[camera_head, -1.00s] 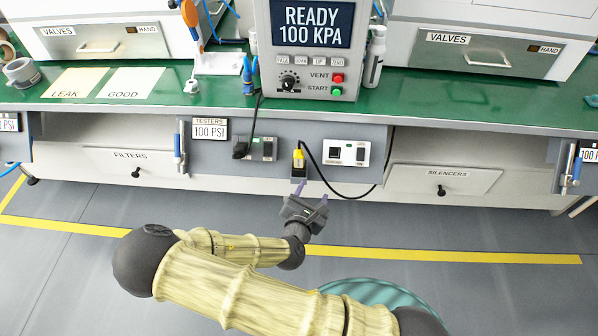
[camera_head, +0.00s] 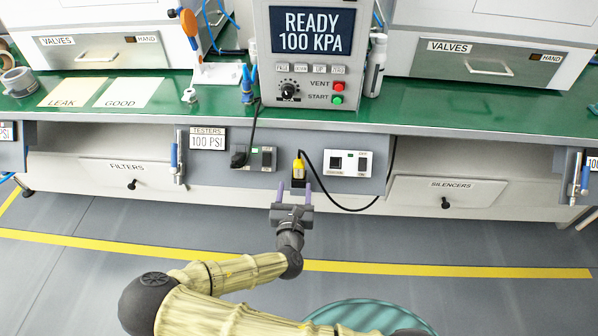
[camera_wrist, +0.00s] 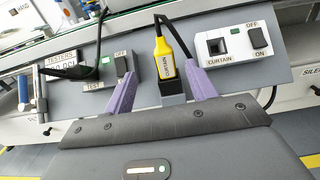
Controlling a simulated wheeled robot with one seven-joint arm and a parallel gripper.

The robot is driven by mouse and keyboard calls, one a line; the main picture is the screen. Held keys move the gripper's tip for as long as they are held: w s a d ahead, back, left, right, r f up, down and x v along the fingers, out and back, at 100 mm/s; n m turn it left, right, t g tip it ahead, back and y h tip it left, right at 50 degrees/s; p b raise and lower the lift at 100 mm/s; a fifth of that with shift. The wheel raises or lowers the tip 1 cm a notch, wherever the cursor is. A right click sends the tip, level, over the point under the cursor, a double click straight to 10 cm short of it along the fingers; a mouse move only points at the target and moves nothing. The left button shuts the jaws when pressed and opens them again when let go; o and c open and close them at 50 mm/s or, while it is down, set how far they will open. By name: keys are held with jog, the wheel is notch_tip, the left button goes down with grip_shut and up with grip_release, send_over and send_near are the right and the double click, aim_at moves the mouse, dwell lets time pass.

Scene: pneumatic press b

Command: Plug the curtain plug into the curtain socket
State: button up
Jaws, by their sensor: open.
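The yellow curtain plug (camera_head: 299,168) stands in a dark holder (camera_head: 299,182) on the front panel below the bench. In the wrist view the plug (camera_wrist: 165,62) shows its CURTAIN label, with a black cable from its top. The curtain socket (camera_head: 336,164) is a dark opening in a white plate to the right; it also shows in the wrist view (camera_wrist: 216,46). The plate's OFF/ON switch (camera_wrist: 257,36) is beside it. My gripper (camera_head: 294,187) is open and empty, just in front of and below the plug, its purple fingers to either side of the holder.
A black plug (camera_head: 238,157) sits in the TEST outlet (camera_head: 262,158) to the left. The curtain cable (camera_head: 335,205) hangs in a loop below the socket plate. A blue-handled valve (camera_head: 174,160) stands farther left. The green bench top (camera_head: 440,110) overhangs the panel.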

aim_at(299, 169)
jog(key=w+b, duration=0.1)
jog(key=w, duration=0.6)
jog(key=shift+w+d, duration=0.1)
jog(key=shift+w, duration=0.1)
jog(key=shift+w, duration=0.1)
jog(key=w, duration=0.1)
jog(key=w+b, duration=0.1)
jog(key=w, duration=0.2)
jog(key=shift+w+d+f, duration=0.1)
jog(key=shift+d+f, duration=0.2)
jog(key=shift+f, duration=0.05)
jog(key=shift+w, duration=0.4)
jog(key=shift+r, duration=0.1)
jog(key=c, duration=1.1)
jog(key=shift+r, duration=0.1)
